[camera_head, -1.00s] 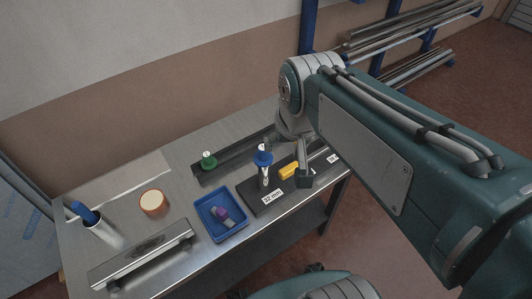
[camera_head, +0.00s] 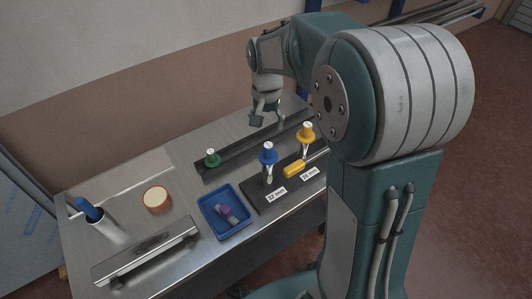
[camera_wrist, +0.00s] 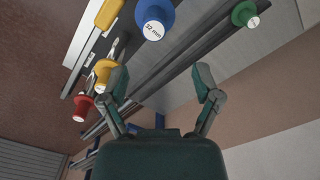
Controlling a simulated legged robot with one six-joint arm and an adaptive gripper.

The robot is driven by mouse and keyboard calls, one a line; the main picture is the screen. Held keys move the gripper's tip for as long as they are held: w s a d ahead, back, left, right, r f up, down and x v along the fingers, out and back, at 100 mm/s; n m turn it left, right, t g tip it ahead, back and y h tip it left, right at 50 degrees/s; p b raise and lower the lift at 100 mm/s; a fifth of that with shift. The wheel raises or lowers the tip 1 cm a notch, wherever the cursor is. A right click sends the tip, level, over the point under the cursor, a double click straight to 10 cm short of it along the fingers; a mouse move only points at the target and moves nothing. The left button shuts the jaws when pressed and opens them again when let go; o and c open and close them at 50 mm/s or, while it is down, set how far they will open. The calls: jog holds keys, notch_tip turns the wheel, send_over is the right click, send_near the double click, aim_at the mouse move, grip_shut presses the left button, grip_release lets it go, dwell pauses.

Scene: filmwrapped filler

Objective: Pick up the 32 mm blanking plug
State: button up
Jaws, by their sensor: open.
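The 32 mm blanking plug has a blue flanged head (camera_head: 268,153) with a white top on a metal stem. It stands upright in a black holder (camera_head: 262,207) behind a "32 mm" label. In the wrist view the blue plug (camera_wrist: 153,18) is at the top centre, its white face reading "32 mm". My gripper (camera_head: 264,117) is above the back of the bench, behind and apart from the plug. In the wrist view my gripper (camera_wrist: 162,88) has its fingers spread with nothing between them, and the blue plug lies beyond the fingertips.
A yellow plug (camera_head: 306,133) stands right of the blue one, with a yellow-handled tool (camera_head: 294,171) nearby. A green plug (camera_head: 211,158) stands left, on a dark rail. A red plug (camera_wrist: 82,107) shows in the wrist view. A blue tray (camera_head: 226,235) sits in front.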

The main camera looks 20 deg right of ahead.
aim_at(268, 145)
jog(key=f, duration=0.4)
jog(key=shift+s+d+f, duration=0.1)
jog(key=shift+d+f, duration=0.2)
jog(key=shift+d, duration=0.05)
jog(key=f, duration=0.5)
jog(key=shift+s+a, duration=0.35)
jog(key=shift+s, duration=0.05)
jog(key=shift+d, duration=0.1)
grip_shut()
